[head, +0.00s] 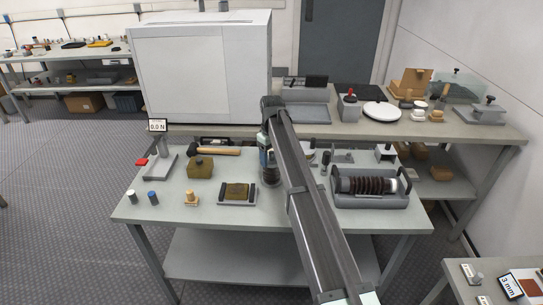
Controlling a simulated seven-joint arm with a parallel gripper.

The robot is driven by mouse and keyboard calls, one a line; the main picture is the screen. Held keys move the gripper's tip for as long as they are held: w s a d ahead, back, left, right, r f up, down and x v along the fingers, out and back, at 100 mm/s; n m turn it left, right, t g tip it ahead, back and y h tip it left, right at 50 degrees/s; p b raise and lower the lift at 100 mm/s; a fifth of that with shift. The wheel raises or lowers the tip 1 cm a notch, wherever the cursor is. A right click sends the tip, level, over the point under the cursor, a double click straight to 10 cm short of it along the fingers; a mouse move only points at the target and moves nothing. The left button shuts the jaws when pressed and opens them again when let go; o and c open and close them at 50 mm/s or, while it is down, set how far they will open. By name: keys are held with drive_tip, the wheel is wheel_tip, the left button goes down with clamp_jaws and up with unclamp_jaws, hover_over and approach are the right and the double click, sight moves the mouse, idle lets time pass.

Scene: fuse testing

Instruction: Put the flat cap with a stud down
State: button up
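My arm (308,195) reaches in from the bottom right, and its end hangs down over the middle of the front table. My gripper (269,178) is low over the tabletop, just right of a grey tray (237,202) with a brown pad. The fingers are small, dark and partly hidden by the arm, so I cannot tell whether they are open or shut. I cannot make out the flat cap with a stud for certain. Whether it is in the fingers is hidden.
A tray with a dark ribbed roll (365,186) stands at the right of the front table (222,227). A brown block (200,167), a mallet (218,151), a wooden piece (191,199) and a scale reading 0.0 N (158,126) are at left. The front edge is largely clear.

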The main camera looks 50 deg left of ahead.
sight(272, 152)
drive_tip(key=o, duration=0.4)
drive_tip(key=shift+o, duration=0.2)
drive_tip(key=shift+r, duration=0.1)
wheel_tip(272, 152, up, 12)
idle(0.4)
drive_tip(key=shift+r, duration=0.1)
idle(0.4)
